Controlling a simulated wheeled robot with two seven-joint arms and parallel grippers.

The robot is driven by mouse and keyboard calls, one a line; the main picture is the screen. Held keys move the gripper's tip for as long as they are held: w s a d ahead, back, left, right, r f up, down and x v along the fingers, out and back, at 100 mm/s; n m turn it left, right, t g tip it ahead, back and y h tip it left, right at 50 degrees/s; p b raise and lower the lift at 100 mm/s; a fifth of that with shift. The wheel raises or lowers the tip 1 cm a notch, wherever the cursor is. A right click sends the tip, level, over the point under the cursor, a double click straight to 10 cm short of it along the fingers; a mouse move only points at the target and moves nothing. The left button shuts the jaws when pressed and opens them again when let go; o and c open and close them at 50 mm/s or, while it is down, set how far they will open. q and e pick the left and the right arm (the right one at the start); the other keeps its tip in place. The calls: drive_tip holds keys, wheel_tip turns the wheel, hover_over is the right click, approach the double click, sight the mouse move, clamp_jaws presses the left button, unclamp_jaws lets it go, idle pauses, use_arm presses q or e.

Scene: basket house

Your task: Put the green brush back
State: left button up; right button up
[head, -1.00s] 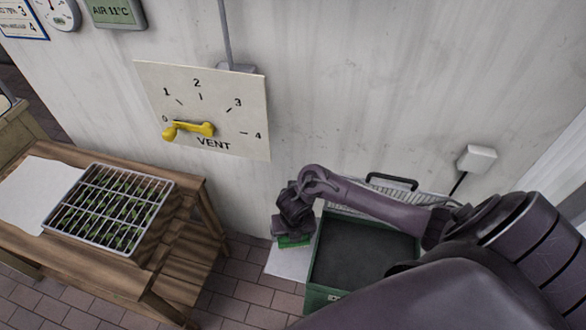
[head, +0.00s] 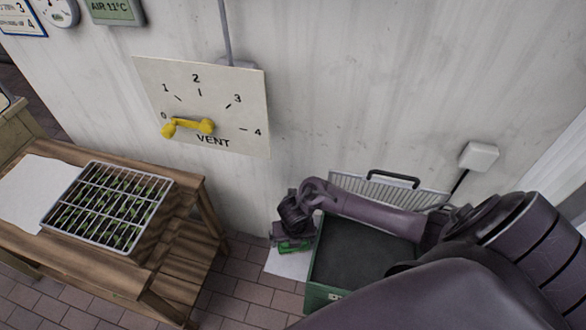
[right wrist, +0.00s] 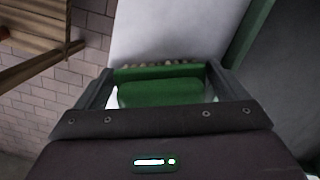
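The green brush (head: 292,246) is low beside the green box, over a white sheet (head: 284,265) on the floor. My right gripper (head: 292,238) points down at it. In the right wrist view the brush (right wrist: 160,92) fills the space between the two fingers of my right gripper (right wrist: 161,74), which look closed against its sides. A row of pale bristles shows at its far edge, over the white sheet (right wrist: 175,30). Whether the brush touches the sheet is hard to tell. My left gripper is out of view.
An open green box (head: 318,297) with a dark inside stands right of the sheet, partly behind my arm. A ribbed panel with a black handle (head: 392,180) is behind it. A wooden table (head: 190,190) with a seedling tray (head: 75,228) is left. A vent dial (head: 150,90) hangs on the wall.

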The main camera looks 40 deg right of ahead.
drive_tip(key=r+p, duration=0.1)
drive_tip(key=r, duration=0.6)
drive_tip(key=s+r+p, duration=0.1)
drive_tip(key=r, duration=0.3)
drive_tip(key=shift+a+r+p, duration=0.15)
drive_tip(key=shift+a+p, duration=0.15)
drive_tip(key=shift+s+r, duration=0.15)
drive_tip(key=shift+r, duration=0.25)
